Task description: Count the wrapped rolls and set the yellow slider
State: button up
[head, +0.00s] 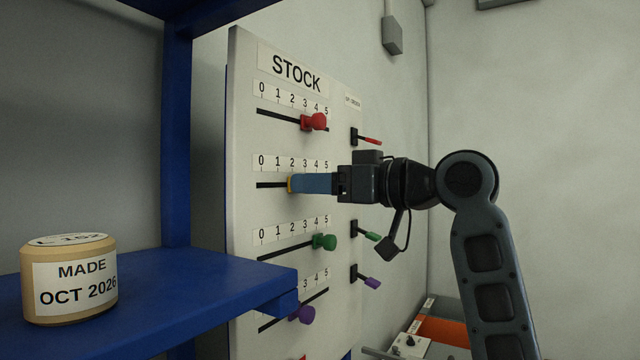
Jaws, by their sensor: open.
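A white board headed STOCK (240,130) carries several slider rows, each with a 0 to 5 scale. The yellow slider (290,184) is in the second row. Only a thin yellow edge shows, at about the 2 mark; the rest is hidden by my gripper. My gripper (313,184), with blue fingers, is open and reaches in from the right at this slider; whether it touches it I cannot tell. A tan roll (70,278) stands on the blue shelf at left, labelled MADE OCT 2026. Whether it is wrapped is unclear.
The red slider (316,121) is above, near 4 to 5; the green (325,242) and purple (303,314) sliders are below. Small coloured levers (367,138) line the board's right side. The blue shelf (215,290) juts out in front of the board's lower left.

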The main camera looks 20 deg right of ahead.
jog(key=shift+s+d, duration=0.1)
jog(key=b+v, duration=0.2)
jog(key=v, duration=0.5)
jog(key=shift+s+d, duration=0.15)
jog(key=shift+s, duration=0.1)
dwell(0.4)
